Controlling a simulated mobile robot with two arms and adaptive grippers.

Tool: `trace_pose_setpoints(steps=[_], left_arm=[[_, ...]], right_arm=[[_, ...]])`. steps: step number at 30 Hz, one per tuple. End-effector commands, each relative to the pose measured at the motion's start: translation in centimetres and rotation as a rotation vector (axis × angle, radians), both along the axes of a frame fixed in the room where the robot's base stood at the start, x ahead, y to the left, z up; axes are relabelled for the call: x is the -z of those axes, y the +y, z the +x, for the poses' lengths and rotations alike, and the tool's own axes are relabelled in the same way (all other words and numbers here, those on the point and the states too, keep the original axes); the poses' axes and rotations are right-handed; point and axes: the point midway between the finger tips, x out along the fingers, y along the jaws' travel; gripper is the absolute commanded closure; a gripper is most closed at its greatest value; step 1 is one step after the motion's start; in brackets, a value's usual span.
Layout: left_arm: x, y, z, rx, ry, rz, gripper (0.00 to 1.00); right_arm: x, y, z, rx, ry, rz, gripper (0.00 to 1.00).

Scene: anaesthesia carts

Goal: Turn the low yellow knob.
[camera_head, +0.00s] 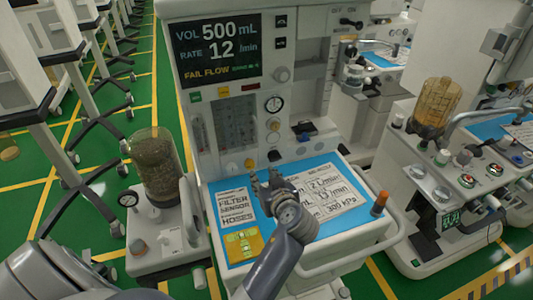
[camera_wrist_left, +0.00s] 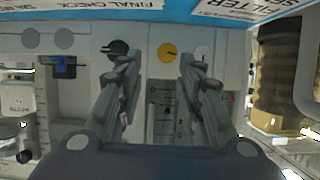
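The low yellow knob (camera_head: 249,163) is a small round knob at the bottom of the cart's front panel, just above the blue work surface. In the left wrist view, which looks upside down, the yellow knob (camera_wrist_left: 168,51) shows between and beyond the two fingers. My left gripper (camera_head: 264,180) is over the work surface, in front of the panel and a little right of and below the knob in the head view. Its fingers (camera_wrist_left: 156,68) are spread apart with nothing between them. They look apart from the knob, though the exact distance is unclear. My right gripper is not in view.
A dark knob (camera_head: 274,156) sits right of the yellow one. A canister (camera_head: 157,168) stands left. The blue work surface (camera_head: 228,184) holds printed cards. An orange-topped post (camera_head: 379,203) is at its right corner.

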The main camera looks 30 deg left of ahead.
Motion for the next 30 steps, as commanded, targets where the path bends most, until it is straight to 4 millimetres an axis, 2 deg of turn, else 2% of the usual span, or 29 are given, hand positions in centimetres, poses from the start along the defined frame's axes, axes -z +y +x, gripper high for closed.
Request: trace_pose_setpoints(steps=[2, 4, 9, 13, 16, 21, 23, 26, 30], left_arm=[[0.3, 0.3, 0.2, -0.001, 0.002, 0.002, 0.66], [0.6, 0.9, 0.6, -0.001, 0.001, 0.005, 0.66], [1.9, 3.0, 2.4, -0.002, 0.0, 0.004, 0.66], [2.9, 4.8, 3.9, -0.001, -0.001, 0.005, 0.66], [3.4, 5.9, 4.9, -0.001, -0.001, 0.003, 0.66], [4.2, 7.2, 6.0, -0.001, 0.001, 0.001, 0.66], [4.2, 7.4, 6.2, -0.001, 0.0, 0.0, 0.66], [4.2, 7.6, 6.4, 0.0, 0.0, 0.0, 0.66], [4.2, 7.6, 6.4, 0.0, 0.001, -0.001, 0.66]], right_arm=[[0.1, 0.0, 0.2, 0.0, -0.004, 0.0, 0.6], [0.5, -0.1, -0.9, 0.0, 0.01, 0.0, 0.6], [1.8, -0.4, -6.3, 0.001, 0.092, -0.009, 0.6], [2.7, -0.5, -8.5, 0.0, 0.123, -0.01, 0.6], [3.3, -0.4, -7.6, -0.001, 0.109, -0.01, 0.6], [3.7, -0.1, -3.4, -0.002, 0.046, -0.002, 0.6], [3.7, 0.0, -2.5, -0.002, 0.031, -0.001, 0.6], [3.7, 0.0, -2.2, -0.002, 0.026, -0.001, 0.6], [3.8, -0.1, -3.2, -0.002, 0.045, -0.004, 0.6]])
